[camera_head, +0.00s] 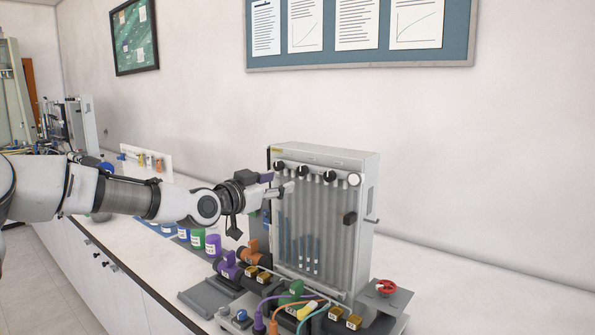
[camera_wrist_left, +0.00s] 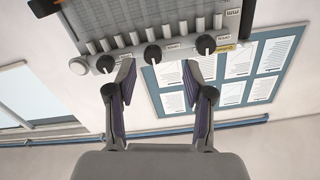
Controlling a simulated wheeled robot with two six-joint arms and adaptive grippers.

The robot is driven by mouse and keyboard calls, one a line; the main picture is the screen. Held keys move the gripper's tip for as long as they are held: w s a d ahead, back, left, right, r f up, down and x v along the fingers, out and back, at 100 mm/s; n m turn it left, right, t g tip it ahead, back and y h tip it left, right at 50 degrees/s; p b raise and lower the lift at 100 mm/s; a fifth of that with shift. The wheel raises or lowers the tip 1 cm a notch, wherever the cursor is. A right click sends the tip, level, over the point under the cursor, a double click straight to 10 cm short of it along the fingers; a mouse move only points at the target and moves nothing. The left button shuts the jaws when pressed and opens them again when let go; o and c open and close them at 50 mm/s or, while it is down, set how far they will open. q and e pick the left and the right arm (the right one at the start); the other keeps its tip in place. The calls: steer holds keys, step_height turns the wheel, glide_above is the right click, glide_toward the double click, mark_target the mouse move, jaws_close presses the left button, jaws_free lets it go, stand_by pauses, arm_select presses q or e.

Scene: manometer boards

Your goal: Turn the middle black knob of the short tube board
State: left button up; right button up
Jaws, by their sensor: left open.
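The short tube board (camera_head: 365,225) is a grey upright panel with vertical tubes and a row of knobs along its top. Its middle black knob (camera_head: 303,171) sits between two other black knobs, with a pale round knob at the right end. My left gripper (camera_head: 283,184) is open and empty in front of the top left of the board. In the left wrist view, the middle black knob (camera_wrist_left: 152,53) lies between the two spread fingers, just beyond their tips. I see no contact with it. My right gripper is out of view.
Colored valves and hoses (camera_head: 290,300) crowd the board's foot, with a red knob (camera_head: 386,287) at the right. Colored jars (camera_head: 205,240) stand to the left on the white bench. A blue notice board (camera_head: 360,60) hangs on the wall. The bench at far right is clear.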

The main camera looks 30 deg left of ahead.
mark_target(299, 172)
arm_select(q)
steer(key=w, duration=0.2)
steer(key=w+d+p, duration=0.1)
steer(key=w, duration=0.1)
steer(key=w+r+p, duration=0.1)
steer(key=w, duration=0.2)
steer(key=shift+d, duration=0.2)
steer(key=shift+s+d+r, duration=0.15)
steer(key=shift+s+r, duration=0.05)
steer(key=shift+s, duration=0.1)
steer(key=shift+s+d+r, duration=0.15)
steer(key=shift+s+d, duration=0.05)
steer(key=shift+c, duration=1.4)
steer(key=c, duration=0.5)
jaws_close()
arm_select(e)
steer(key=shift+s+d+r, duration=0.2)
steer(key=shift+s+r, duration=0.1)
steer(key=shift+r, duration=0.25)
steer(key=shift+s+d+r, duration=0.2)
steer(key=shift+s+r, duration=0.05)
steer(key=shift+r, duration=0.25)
